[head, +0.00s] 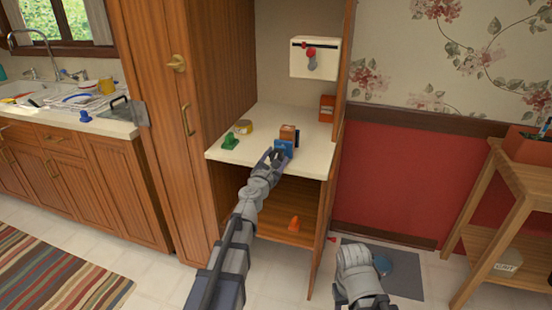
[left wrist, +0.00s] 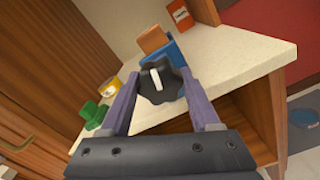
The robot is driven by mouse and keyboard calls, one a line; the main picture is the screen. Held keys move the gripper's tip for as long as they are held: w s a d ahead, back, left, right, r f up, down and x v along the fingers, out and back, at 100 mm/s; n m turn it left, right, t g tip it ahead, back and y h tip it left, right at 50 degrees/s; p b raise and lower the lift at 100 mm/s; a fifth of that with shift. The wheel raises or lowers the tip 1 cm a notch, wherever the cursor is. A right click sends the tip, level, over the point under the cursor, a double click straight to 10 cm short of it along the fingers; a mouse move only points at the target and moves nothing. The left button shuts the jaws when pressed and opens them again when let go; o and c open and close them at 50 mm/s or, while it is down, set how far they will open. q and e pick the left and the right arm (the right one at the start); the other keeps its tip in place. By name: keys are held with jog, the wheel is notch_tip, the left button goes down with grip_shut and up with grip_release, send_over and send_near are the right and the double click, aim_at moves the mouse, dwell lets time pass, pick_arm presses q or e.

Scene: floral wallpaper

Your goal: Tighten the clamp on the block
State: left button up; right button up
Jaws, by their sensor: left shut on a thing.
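The wooden block (head: 288,132) stands on the cream shelf in the blue clamp (head: 296,142). The block (left wrist: 154,39) and the blue clamp (left wrist: 174,53) also show in the left wrist view. The clamp's black knob (left wrist: 160,80), with a white line across it, faces me. My left gripper (head: 275,157) reaches to the front of the clamp. In the left wrist view, its two fingers (left wrist: 158,97) are on either side of the knob, shut on it. The head view hides the knob behind the gripper. Only part of my right arm shows, at the lower right; its fingers are not visible.
On the shelf (head: 225,156), a green object (head: 230,141) and a yellow roll (head: 244,126) stand left of the clamp. An orange box (head: 327,108) is behind, right. A white box (head: 316,58) hangs above. An orange cone (head: 294,224) stands on the lower shelf.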

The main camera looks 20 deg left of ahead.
pick_arm(q)
jog(key=m, duration=1.4)
jog(key=shift+m, duration=0.4)
jog(key=m, duration=0.3)
jog(key=shift+m, duration=0.3)
jog(key=m, duration=0.3)
jog(key=shift+m, duration=0.3)
jog(key=m, duration=0.6)
jog(key=shift+m, duration=0.3)
jog(key=o, duration=1.4)
jog(key=shift+c, duration=0.2)
